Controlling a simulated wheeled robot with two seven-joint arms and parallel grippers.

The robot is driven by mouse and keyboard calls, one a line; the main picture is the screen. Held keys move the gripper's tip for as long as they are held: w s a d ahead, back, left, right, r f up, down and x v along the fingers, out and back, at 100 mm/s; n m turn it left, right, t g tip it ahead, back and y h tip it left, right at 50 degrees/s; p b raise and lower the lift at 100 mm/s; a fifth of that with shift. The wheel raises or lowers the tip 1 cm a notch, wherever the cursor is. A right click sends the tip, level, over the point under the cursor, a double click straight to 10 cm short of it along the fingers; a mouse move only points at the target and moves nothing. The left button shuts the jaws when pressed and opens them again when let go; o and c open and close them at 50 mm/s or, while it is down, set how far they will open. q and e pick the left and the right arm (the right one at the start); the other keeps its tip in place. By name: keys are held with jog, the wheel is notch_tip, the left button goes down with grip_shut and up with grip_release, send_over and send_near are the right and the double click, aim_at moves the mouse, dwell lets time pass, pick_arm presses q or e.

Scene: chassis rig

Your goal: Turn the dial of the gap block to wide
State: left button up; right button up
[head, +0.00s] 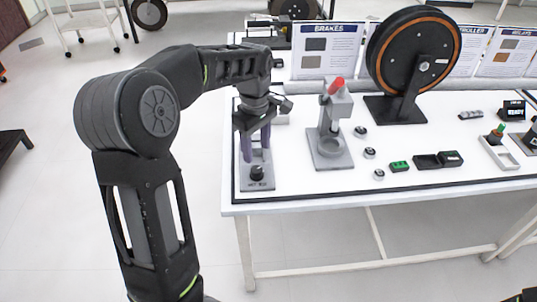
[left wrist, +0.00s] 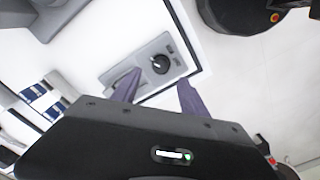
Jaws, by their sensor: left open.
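The gap block (head: 258,184) is a grey plate near the front left corner of the white table, with a black dial (head: 257,172) on it. In the left wrist view the block (left wrist: 140,70) lies ahead of my fingers and its dial (left wrist: 160,64) shows uncovered. The dial's setting is too small to read. My left gripper (head: 256,150) is open, its two purple fingers pointing down above and behind the dial, apart from it. It also shows in the left wrist view (left wrist: 157,92). My right gripper is not clearly seen; only a dark piece shows at the lower right.
A grey press stand with a red handle (head: 336,88) stands right of the block. A large black wheel (head: 413,62) stands behind it. Small round parts (head: 369,153), a green piece (head: 399,166) and a black tray (head: 428,161) lie to the right. The table's front edge (head: 380,200) is close.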

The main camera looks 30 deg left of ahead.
aim_at(257, 170)
pick_arm(q)
jog(key=shift+s+r, duration=0.1)
jog(key=shift+s, duration=0.1)
jog(key=shift+f, duration=4)
jog(key=shift+c, duration=0.4)
grip_shut()
